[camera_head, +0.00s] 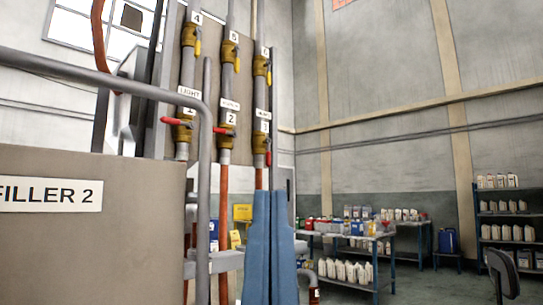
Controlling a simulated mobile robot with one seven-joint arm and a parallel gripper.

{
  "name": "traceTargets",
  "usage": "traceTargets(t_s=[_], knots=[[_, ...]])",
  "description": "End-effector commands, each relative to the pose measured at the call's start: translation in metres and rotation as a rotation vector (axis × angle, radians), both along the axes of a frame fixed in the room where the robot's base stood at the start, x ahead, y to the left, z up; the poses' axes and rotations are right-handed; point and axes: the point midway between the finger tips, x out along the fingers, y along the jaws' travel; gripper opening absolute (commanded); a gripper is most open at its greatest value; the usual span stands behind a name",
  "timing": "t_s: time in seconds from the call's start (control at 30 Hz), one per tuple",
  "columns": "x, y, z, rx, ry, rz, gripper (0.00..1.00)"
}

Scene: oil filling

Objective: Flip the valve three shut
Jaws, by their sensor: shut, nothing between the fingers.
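Valve three (260,144) is a brass valve on the rightmost of three vertical pipes, below a white label "3" (265,127). Its red handle (268,159) appears to hang down along the pipe. My gripper (271,193) shows as two blue, tapered fingers pointing up from the bottom edge. They are side by side and shut, with nothing seen between them. The fingertips are below valve three in the picture and hide the lower pipe. I see no contact with the handle; the depth between them is unclear.
Valve one (183,132) and valve two (226,141) have red handles lying sideways. Upper valves with yellow handles sit above. A grey rail (204,180) and a "FILLER 2" box (90,240) stand at left. Tables and shelves with bottles are at right.

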Motion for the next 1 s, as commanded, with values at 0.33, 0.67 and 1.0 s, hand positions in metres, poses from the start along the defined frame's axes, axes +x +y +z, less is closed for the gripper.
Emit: traceTargets(t_s=[0.33,0.67,1.0], knots=[[0.0,0.0,0.085,0.0,0.0,0.0,0.0],[0.0,0.001,0.2,0.0,0.0,0.001,0.0],[0.0,0.001,0.274,-0.001,0.0,0.002,0.0]])
